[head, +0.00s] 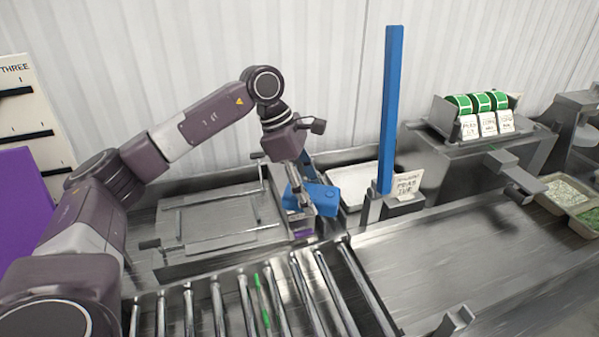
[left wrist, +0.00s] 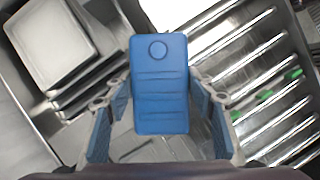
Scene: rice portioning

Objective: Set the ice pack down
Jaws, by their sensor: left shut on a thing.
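A blue ice pack (left wrist: 160,85) with a round cap mark lies between the two fingers of my left gripper (left wrist: 160,125) in the left wrist view. In the head view the ice pack (head: 318,194) shows at the end of my left arm, partly hidden by my left gripper (head: 312,207). My left gripper is shut on it, above the steel counter just behind the rollers. I cannot tell if the pack touches anything below. My right gripper is not in view.
A roller conveyor (head: 237,296) lies in front. A flat steel tray (head: 213,222) is left of the pack, a white tray (head: 352,181) behind it. A blue post (head: 390,110) with a sign (head: 408,185) stands to the right. The right counter (head: 450,250) is mostly clear.

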